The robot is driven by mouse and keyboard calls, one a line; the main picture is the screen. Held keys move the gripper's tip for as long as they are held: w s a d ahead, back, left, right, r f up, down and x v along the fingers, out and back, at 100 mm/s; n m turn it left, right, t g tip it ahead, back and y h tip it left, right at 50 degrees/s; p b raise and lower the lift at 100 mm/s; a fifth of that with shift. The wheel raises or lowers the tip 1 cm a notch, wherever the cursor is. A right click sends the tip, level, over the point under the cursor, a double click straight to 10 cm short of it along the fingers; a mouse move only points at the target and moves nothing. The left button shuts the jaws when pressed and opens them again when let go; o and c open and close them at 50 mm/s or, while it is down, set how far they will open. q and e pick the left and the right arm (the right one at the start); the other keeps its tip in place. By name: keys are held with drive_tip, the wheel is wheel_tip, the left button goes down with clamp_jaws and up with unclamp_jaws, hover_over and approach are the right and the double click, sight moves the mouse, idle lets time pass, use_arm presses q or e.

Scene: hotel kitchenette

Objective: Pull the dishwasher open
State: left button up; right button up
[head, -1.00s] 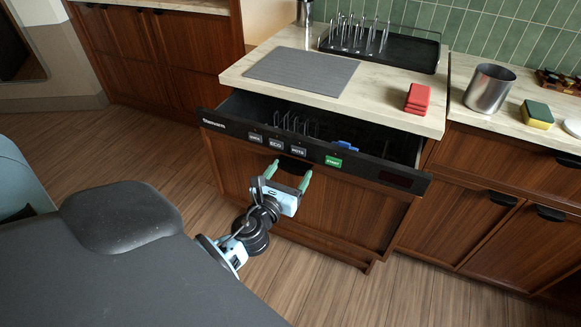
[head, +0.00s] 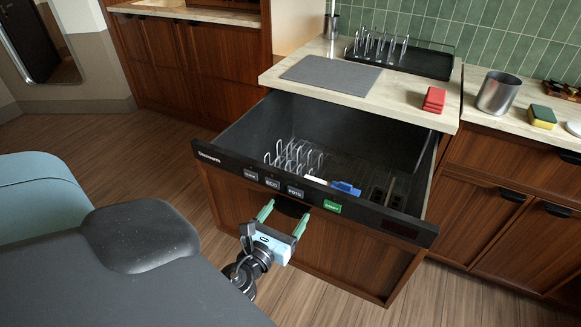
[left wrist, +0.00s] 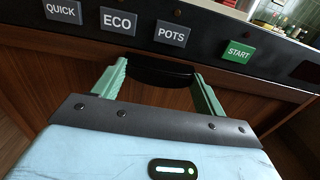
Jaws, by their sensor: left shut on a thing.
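The dishwasher (head: 350,248) is a drawer type with a wooden front and a black control strip (head: 385,224). It stands well open, and its dark tub shows from above with a white wire rack (head: 292,157) and a blue item (head: 345,188) inside. My left gripper (head: 285,212) is at the drawer front, its two green fingers on either side of the dark handle (head: 291,207) below the buttons. The left wrist view shows the fingers shut on this handle (left wrist: 158,72). My right gripper is not in view.
Cabinets (head: 500,200) stand to the right. The wooden floor (head: 130,150) is clear left of the drawer.

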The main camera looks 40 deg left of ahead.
use_arm(q)
drive_tip(key=shift+v, duration=1)
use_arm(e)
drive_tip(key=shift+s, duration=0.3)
use_arm(q)
drive_tip(key=o, duration=1.2)
drive_tip(key=shift+c, duration=0.2)
drive_tip(key=shift+s+d+f, duration=0.1)
drive_tip(key=shift+s, duration=0.4)
drive_tip(key=b+v, duration=0.2)
drive_tip(key=v, duration=0.5)
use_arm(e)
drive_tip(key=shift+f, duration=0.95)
